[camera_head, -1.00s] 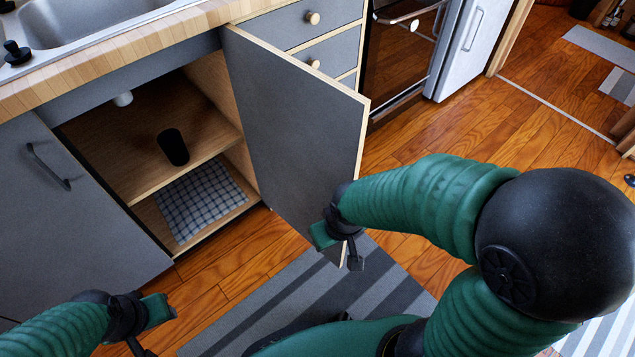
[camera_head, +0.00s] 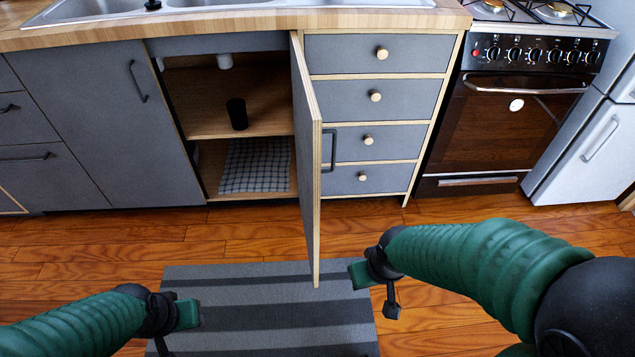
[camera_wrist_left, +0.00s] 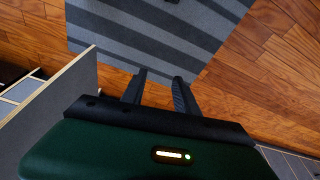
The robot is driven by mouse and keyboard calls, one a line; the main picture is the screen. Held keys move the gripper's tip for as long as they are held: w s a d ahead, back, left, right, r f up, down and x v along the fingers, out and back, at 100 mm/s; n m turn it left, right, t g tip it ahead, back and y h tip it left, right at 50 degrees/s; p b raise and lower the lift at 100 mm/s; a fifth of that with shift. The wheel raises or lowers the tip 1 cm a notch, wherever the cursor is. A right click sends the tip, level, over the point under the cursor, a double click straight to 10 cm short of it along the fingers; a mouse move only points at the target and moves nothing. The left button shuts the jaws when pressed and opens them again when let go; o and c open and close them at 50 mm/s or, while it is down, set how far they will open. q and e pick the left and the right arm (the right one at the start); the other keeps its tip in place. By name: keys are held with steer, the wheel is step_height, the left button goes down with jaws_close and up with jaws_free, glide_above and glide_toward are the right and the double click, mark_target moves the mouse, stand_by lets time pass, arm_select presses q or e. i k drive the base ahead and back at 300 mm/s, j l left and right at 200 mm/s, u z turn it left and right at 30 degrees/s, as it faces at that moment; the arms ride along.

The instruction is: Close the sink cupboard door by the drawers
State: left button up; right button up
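The sink cupboard door (camera_head: 308,160) stands open beside the drawers (camera_head: 375,110), hinged on the drawer side and sticking out toward me, nearly edge-on. Its dark handle (camera_head: 329,150) is on the face toward the drawers. The open cupboard (camera_head: 205,90) shows to its left. My right gripper (camera_head: 376,289) is open and empty, to the right of the door's lower free edge, seemingly apart from it. My left gripper (camera_head: 175,332) is low on the left, away from the door. In the left wrist view its two fingers (camera_wrist_left: 158,90) are apart with nothing between them.
A dark cup (camera_head: 237,114) stands on the cupboard shelf, and a checked cloth (camera_head: 255,166) lies below. A striped grey rug (camera_head: 230,290) lies on the floor under the door. The oven (camera_head: 510,120) and fridge (camera_head: 595,150) stand right of the drawers. Wooden floor there is clear.

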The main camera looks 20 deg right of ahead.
mark_target(307, 116)
steer(key=i+l+u, duration=0.15)
steer(key=l+u, duration=0.15)
steer(key=l, duration=0.55)
steer(key=l+u, duration=0.3)
steer(key=l, duration=0.6)
steer(key=k+l, duration=0.15)
steer(key=l, duration=0.2)
steer(key=k+l+z, duration=0.1)
steer(key=l, duration=0.2)
steer(key=k+l, duration=0.15)
steer(key=l, duration=0.2)
steer(key=k+l+z, duration=0.1)
steer(key=l, duration=0.25)
